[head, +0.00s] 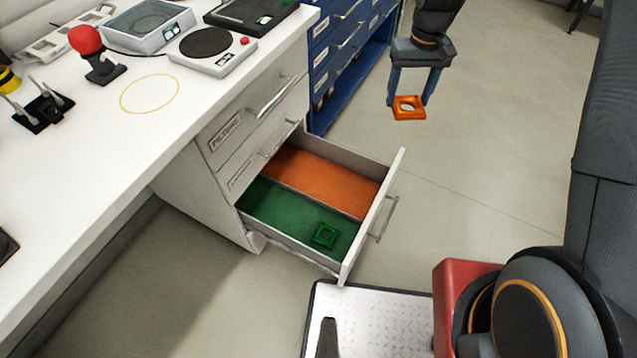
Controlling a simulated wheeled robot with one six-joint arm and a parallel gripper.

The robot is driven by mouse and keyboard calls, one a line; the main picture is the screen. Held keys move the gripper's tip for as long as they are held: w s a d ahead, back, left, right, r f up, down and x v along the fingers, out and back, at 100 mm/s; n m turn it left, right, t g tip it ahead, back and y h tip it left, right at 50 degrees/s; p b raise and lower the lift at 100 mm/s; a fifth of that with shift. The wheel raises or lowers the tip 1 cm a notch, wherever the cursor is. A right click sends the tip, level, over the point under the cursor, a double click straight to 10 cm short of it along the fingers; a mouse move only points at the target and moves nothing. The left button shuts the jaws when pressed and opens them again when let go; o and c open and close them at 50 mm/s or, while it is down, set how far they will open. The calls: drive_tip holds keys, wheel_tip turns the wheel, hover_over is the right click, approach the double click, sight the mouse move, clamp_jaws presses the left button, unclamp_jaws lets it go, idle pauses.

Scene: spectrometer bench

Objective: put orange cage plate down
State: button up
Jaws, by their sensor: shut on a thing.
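The orange cage plate (397,112) is a small square frame with a round hole in it. My gripper (408,104) is shut on it and holds it in the air over the floor, to the right of the open drawer (398,180). The drawer has two compartments. The far one has an orange floor (320,178) and looks empty. The near one has a green floor (285,213) and holds a green cage plate (325,235).
The white bench (110,110) carries a red-topped device (85,40), a yellow circle mark (149,94), a hotplate-like unit (212,48) and other instruments. A blue drawer cabinet (340,50) stands behind the open drawer. The floor (480,150) around the gripper is clear.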

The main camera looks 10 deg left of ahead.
drive_tip(key=a+f+n+b, duration=0.4)
drive_tip(key=f+b, duration=0.2)
drive_tip(key=f, duration=0.5)
drive_tip(key=a+f+n+b, duration=0.4)
drive_tip(key=f+b, duration=0.2)
drive_tip(key=f, duration=0.6)
drive_tip(key=a+f+n+b, duration=0.35)
drive_tip(key=f+b, duration=0.25)
drive_tip(key=f, duration=0.5)
drive_tip(key=b, duration=0.2)
approach(346, 191)
wheel_tip(346, 191, down, 6)
drive_tip(key=shift+d+f, duration=0.1)
drive_tip(key=shift+f, duration=0.1)
drive_tip(key=o, duration=1.1)
